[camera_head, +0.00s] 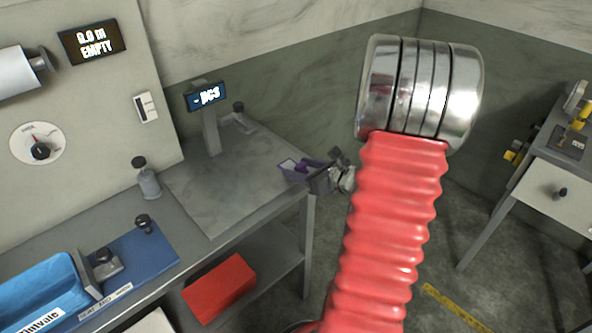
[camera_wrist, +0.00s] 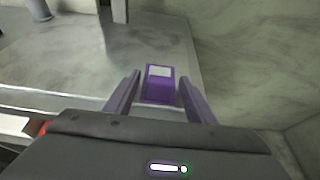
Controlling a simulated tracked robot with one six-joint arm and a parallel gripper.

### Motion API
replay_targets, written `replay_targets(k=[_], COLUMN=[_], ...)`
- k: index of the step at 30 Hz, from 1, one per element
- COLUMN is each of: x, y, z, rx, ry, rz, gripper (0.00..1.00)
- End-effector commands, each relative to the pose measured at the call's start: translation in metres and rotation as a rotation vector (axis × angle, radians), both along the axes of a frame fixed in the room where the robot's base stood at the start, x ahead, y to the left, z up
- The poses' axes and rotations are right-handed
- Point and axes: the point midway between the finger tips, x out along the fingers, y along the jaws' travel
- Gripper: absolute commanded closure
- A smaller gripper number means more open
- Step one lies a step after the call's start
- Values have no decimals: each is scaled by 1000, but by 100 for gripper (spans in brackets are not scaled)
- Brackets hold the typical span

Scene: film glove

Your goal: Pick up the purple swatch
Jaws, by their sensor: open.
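The purple swatch (camera_wrist: 159,89) is a small purple block with a pale patch on its top, near the right edge of the grey worktop in the wrist view. It shows in the head view (camera_head: 290,166) as a small purple and white shape, partly hidden by my gripper. My gripper (camera_wrist: 158,82) is open, with one purple-grey finger on each side of the swatch. In the head view my gripper (camera_head: 306,171) is at the worktop's right edge. I cannot tell whether either finger touches the swatch.
The grey worktop (camera_head: 215,200) is mostly bare around the swatch. A post with a small display (camera_head: 207,96) stands behind it. A blue mat (camera_head: 150,250) and a blue box (camera_head: 40,290) lie at the front left. A red box (camera_head: 220,287) sits on the lower shelf.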

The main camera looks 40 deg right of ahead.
Motion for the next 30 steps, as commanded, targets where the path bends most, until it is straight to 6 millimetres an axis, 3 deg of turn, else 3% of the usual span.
replay_targets(k=[2,14,23,30], x=[0,0,0,0], y=[0,0,0,0], z=[0,0,2,18], rx=[0,0,-1,-3], ry=[0,0,-1,-2], rz=[0,0,0,0], gripper=[50,78,78,78])
